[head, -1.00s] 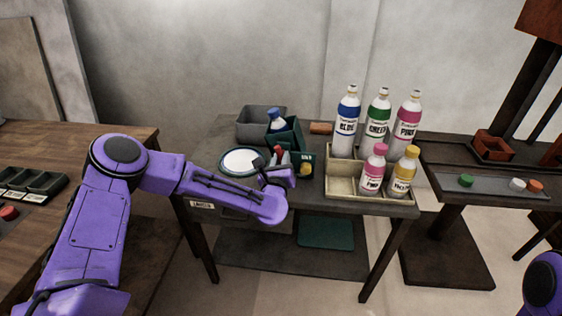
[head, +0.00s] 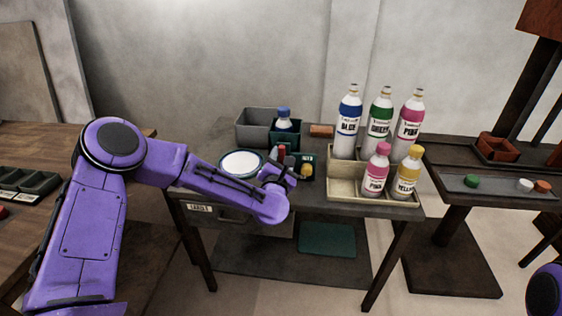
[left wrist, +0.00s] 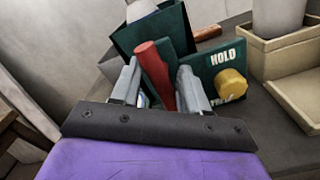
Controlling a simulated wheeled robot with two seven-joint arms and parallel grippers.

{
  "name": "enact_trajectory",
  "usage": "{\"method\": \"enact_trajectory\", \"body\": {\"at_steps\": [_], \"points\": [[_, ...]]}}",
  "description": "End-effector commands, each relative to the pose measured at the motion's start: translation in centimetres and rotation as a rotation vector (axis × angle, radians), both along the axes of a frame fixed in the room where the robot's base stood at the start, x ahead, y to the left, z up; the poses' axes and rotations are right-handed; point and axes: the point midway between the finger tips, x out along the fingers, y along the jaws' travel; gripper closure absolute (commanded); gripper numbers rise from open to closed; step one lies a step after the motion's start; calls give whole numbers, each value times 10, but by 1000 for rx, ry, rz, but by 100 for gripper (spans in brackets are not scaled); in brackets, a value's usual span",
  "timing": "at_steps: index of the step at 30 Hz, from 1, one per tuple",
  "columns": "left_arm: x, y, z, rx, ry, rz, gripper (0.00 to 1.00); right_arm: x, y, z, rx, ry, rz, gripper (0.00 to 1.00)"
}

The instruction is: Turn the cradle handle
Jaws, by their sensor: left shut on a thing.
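The bottle stands about upright there. The red cradle handle (left wrist: 153,72) rises between the fingers of my left gripper (left wrist: 158,80), which is shut on it. In the head view my left gripper (head: 277,173) is at the front of the cradle and partly covers it. A green panel (left wrist: 216,62) reading "HOLD", with a yellow knob (left wrist: 230,84), is just right of the handle. My right gripper is out of the picture.
A round white-topped dish (head: 242,162) lies left of the cradle, with a grey bin (head: 253,127) behind. A beige tray (head: 345,184) with several labelled bottles stands to the right. A brown block (head: 321,130) lies behind. A dark side table (head: 480,187) is farther right.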

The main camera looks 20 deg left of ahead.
Motion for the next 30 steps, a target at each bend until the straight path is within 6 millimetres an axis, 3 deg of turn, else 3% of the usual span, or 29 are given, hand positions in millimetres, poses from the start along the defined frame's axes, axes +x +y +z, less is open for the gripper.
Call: {"method": "enact_trajectory", "body": {"at_steps": [16, 30], "points": [[0, 1, -3, 348, 104, 0, 58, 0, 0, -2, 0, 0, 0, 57], [-1, 1, -6, 406, 126, -2, 50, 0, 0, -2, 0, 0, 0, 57]]}}
